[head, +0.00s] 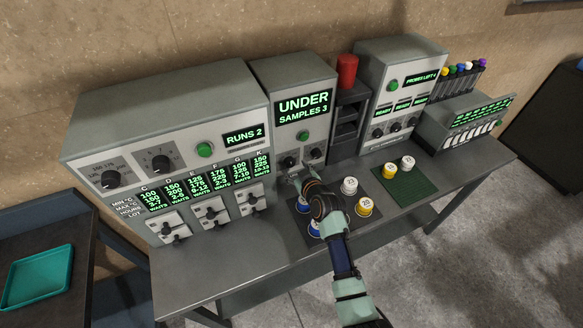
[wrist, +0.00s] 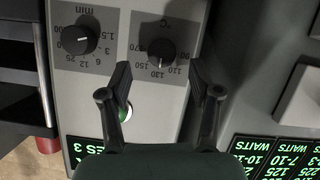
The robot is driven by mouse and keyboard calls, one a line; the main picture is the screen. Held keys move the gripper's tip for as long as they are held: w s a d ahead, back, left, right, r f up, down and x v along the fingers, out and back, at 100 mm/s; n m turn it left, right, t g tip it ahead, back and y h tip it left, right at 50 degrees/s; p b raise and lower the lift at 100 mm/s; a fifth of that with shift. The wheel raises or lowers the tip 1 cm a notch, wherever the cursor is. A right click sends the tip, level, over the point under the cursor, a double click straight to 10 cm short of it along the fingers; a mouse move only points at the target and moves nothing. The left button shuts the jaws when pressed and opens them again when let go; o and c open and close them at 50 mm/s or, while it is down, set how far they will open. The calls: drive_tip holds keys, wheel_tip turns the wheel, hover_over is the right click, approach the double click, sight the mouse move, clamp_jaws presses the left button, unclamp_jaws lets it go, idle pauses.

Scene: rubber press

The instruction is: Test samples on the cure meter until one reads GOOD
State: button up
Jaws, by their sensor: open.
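The cure meter (head: 292,75) is the middle machine in the head view. Its display (head: 303,107) reads UNDER and SAMPLES 3. Below are a green button (head: 303,135) and two knobs. My gripper (head: 296,178) is in front of its lower face. In the wrist view my gripper (wrist: 162,78) is open and empty, its fingertips on either side of the °C knob (wrist: 160,50); contact cannot be told. The min knob (wrist: 78,40) is beside it.
A green mat (head: 410,185) holds a yellow cup (head: 389,171) and a white cup (head: 408,161). A left machine (head: 165,115) reads RUNS 2; a right machine (head: 400,65) reads PROBES LEFT. A red cylinder (head: 347,71) and a teal tray (head: 38,275) flank these.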

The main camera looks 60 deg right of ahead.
sight(291, 164)
drive_tip(key=b+x, duration=0.1)
drive_tip(key=x, duration=0.3)
drive_tip(key=shift+w, duration=0.1)
drive_tip(key=shift+a, duration=0.1)
drive_tip(key=c, duration=1.1)
drive_tip(key=shift+c, duration=0.2)
